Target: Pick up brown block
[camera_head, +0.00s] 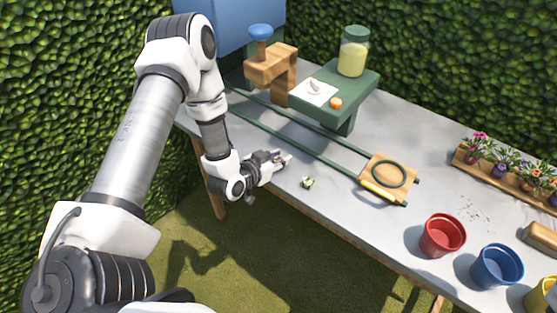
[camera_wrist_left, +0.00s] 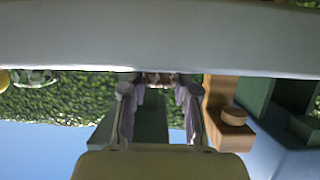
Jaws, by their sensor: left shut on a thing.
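My left gripper (camera_head: 280,160) is low over the left front part of the grey table. It is shut on a small brown block, of which only a little shows between the fingertips. In the left wrist view, the brown block (camera_wrist_left: 158,79) shows between the two fingers of the left gripper (camera_wrist_left: 158,92), partly hidden by a pale band across the top. I cannot tell whether the block touches the table. My right gripper is not in view.
A small green plant (camera_head: 307,182) lies just right of the gripper. Behind are green rails with a wooden plate (camera_head: 390,178), a wooden stand (camera_head: 272,70) and a green bench (camera_head: 345,105) with a jar. Red (camera_head: 442,236) and blue (camera_head: 497,266) pots stand at the right.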

